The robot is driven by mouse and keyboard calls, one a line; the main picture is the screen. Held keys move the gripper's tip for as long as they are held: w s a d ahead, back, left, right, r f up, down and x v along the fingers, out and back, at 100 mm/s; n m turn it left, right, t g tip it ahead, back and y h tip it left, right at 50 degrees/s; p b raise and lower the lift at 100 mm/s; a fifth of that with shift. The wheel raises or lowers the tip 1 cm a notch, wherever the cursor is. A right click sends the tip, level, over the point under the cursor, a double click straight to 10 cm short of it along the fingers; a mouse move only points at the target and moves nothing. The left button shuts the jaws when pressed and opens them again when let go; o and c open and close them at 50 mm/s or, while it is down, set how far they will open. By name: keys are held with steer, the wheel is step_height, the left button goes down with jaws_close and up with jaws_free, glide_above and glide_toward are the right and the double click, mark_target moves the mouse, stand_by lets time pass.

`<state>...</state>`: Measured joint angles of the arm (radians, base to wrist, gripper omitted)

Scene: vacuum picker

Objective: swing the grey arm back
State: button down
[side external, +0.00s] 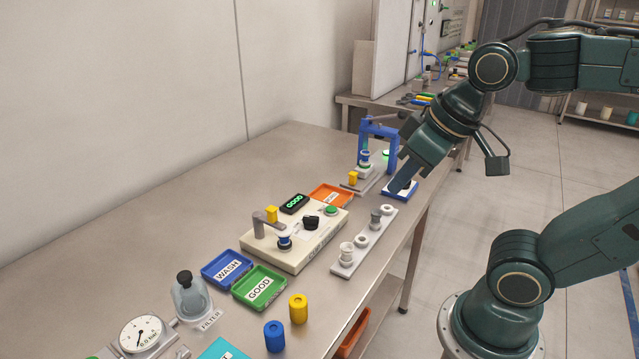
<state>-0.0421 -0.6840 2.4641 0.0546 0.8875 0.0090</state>
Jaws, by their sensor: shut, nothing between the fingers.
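The grey arm (260,224) stands on the left part of the beige test box (318,244). It bends over at the top. A yellow block (271,214) is beside it, and a small dark blue and white round piece (284,242) sits on the box in front of it. I cannot tell whether the grey arm touches that piece. My gripper (394,188) is shut and empty, pointing down to the left, low at the blue-rimmed pad (411,193) at the table's right edge. It is well away from the grey arm, to its right. Its fingertips partly cover the pad.
A white rack (349,268) with several round pieces lies between the box and the table edge. A blue frame (379,130) stands behind. Blue WASH (210,281), green GOOD (278,281) and orange (317,191) trays surround the box. A lit GOOD display (293,204) is at its back.

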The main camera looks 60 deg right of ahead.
steer(key=w+a+f+m+g+h, duration=0.1)
steer(key=w+a+h, duration=0.15)
steer(key=w, duration=1.05)
steer(key=w+a+f+h, duration=0.3)
steer(key=w+a+f, duration=0.3)
steer(key=w+a, duration=0.2)
steer(key=shift+w+a, duration=0.25)
steer(key=shift+a, duration=0.7)
glide_toward(269, 223)
step_height(269, 223, down, 3)
steer(key=w+a, duration=0.1)
steer(key=a, duration=0.1)
steer(key=shift+w+d+f, duration=0.1)
steer(key=shift+d+f, duration=0.05)
steer(key=shift+d, duration=0.85)
steer(key=shift+w+d+f, duration=0.15)
steer(key=shift+d+f, duration=0.05)
steer(key=shift+d, duration=0.85)
